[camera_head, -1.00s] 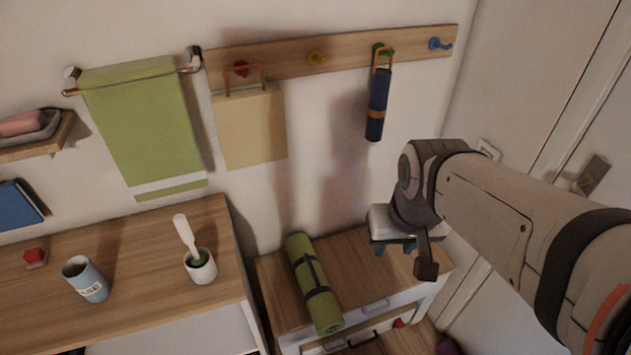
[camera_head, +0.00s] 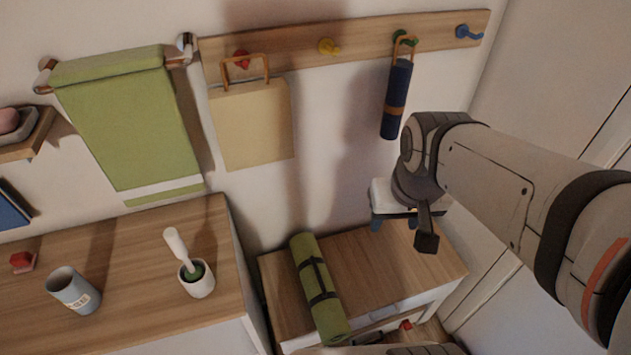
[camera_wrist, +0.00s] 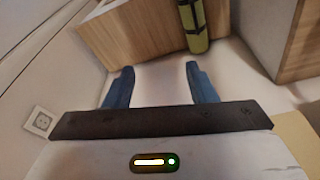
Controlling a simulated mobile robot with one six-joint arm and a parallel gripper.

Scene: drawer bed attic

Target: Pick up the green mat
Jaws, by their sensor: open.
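The green mat (camera_head: 319,287) is rolled up with dark straps. It lies on the low wooden cabinet, near its left side, in the head view. Part of it also shows at the top of the wrist view (camera_wrist: 196,28). My gripper (camera_wrist: 160,78) is open and empty, with two blue fingers apart in the wrist view. In the head view my gripper (camera_head: 393,222) is partly hidden by my arm, up and to the right of the mat. The fingers are apart from the mat.
The low cabinet (camera_head: 375,270) has bare top to the right of the mat. A taller dresser (camera_head: 125,245) on the left bears a mug (camera_head: 74,292) and a white brush holder (camera_head: 196,280). A beige bag (camera_head: 252,125) and a dark blue roll (camera_head: 396,100) hang from wall hooks above.

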